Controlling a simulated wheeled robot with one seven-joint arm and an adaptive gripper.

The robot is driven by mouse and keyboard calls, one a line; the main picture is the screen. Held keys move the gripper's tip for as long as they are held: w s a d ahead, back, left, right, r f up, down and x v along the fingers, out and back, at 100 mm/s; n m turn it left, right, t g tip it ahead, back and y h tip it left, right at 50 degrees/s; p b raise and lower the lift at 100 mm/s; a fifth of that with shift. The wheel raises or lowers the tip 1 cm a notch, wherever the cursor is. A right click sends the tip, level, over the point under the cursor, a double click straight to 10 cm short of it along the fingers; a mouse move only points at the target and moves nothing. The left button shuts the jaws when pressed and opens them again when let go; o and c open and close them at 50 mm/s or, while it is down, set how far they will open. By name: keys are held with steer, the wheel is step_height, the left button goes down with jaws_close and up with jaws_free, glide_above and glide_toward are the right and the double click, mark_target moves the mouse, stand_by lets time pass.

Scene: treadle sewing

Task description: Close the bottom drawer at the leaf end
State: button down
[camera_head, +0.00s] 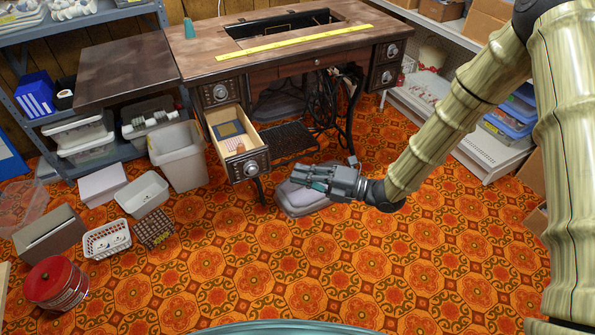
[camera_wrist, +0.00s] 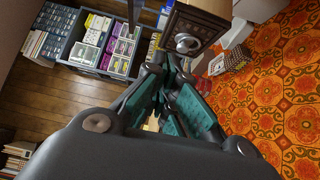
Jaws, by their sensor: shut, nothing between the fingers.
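The bottom drawer (camera_head: 249,163) at the leaf end of the sewing table stands pulled out, showing a dark blue flat item (camera_head: 229,129) and other small things inside. Its dark carved front has a round metal pull, which also shows in the wrist view, where the drawer front (camera_wrist: 199,27) is just beyond my fingers. My gripper (camera_head: 303,176) is shut and empty, to the right of the drawer front and apart from it in the head view. The gripper's teal finger pads (camera_wrist: 170,85) show close together in the wrist view. The drawer above (camera_head: 215,94) is shut.
The wooden leaf (camera_head: 125,68) extends left of the table. A pale bin (camera_head: 178,155) stands close left of the drawer. A grey-pink cushioned item (camera_head: 298,201) lies on the floor below my gripper. Baskets and a red tin (camera_head: 56,283) are at left. The front floor is clear.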

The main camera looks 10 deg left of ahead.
steer(key=b, duration=0.1)
glide_toward(250, 153)
steer(key=s+a, duration=0.2)
steer(key=s, duration=0.1)
steer(key=shift+w+a+f+b, duration=0.1)
steer(key=shift+w+a+b, duration=0.25)
steer(key=shift+w+a, duration=0.45)
steer(key=shift+w+a+b, duration=0.35)
steer(key=shift+w+a, duration=0.15)
steer(key=shift+w, duration=0.55)
